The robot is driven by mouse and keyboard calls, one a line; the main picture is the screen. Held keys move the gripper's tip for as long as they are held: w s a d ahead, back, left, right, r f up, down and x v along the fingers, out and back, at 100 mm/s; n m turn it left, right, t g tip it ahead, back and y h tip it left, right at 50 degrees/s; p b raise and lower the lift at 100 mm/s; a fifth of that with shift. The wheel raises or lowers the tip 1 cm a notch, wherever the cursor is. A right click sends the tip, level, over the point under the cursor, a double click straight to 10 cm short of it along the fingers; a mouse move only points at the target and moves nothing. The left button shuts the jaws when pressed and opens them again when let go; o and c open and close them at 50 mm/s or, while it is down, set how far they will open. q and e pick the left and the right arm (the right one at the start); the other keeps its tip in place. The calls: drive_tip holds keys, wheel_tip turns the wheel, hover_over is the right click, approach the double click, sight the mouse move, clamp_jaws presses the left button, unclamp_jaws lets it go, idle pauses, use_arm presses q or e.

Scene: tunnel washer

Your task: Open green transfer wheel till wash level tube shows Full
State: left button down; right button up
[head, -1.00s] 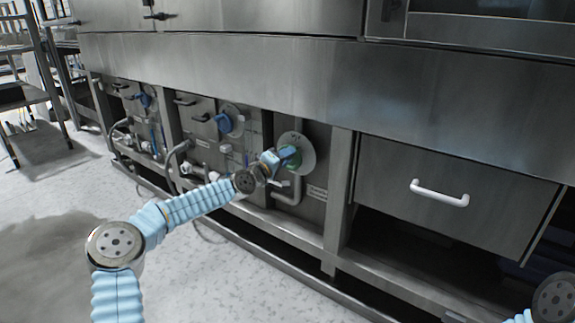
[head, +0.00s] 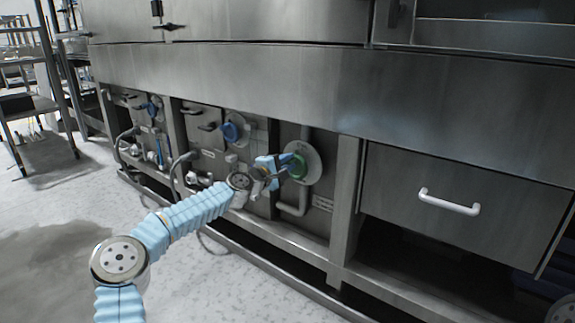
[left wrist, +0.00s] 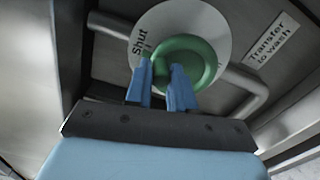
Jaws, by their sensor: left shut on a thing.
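The green transfer wheel (head: 297,167) sits on a round pale dial plate (head: 312,161) on the washer's lower panel. In the left wrist view the green wheel (left wrist: 196,54) fills the top middle, on the dial plate (left wrist: 216,27) marked "Shut". A label (left wrist: 272,42) beside it reads "Transfer to wash". My left gripper (head: 284,165) is at the wheel; in the left wrist view its two blue fingers (left wrist: 164,72) are shut on the wheel's near rim. I cannot make out the wash level tube. My right gripper is out of view.
Blue wheels (head: 231,131) and pipes line the panels to the left. A drawer with a white handle (head: 448,202) is right of the wheel. A frame post (head: 346,205) stands between them. The floor (head: 215,285) in front is clear.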

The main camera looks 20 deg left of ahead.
use_arm(q)
drive_tip(key=shift+a, duration=0.3)
drive_tip(key=c, duration=1.1)
unclamp_jaws()
drive_tip(key=shift+c, duration=0.2)
drive_tip(key=shift+o, duration=0.9)
drive_tip(key=shift+d, duration=0.15)
drive_tip(key=v, duration=1.3)
drive_tip(key=shift+s, duration=0.35)
